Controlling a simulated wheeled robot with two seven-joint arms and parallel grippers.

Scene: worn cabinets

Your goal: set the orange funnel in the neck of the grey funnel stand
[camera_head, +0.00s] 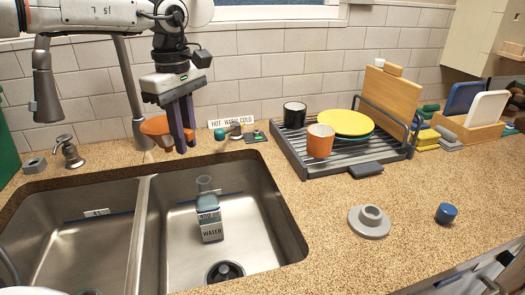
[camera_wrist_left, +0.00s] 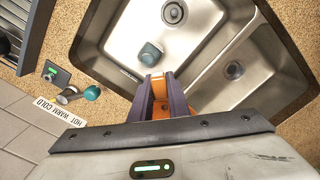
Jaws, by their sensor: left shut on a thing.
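The orange funnel (camera_head: 156,125) is held up by my left gripper (camera_head: 186,146), above the back rim of the sink. Its wide end faces up and its narrow part hangs below. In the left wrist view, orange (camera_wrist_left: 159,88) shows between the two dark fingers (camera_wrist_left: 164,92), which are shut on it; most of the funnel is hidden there. The grey funnel stand (camera_head: 370,222) sits on the counter at the right, a round base with a raised neck. Nothing is in the neck. My left gripper is far to the left of the stand. My right gripper is not in view.
A clear bottle labelled WATER (camera_head: 210,218) stands in the right sink basin (camera_head: 172,250). A blue cap (camera_head: 446,213) lies right of the stand. A dish rack (camera_head: 290,158) with cups and plates stands behind. The faucet (camera_head: 137,105) rises beside my gripper. Counter around the stand is clear.

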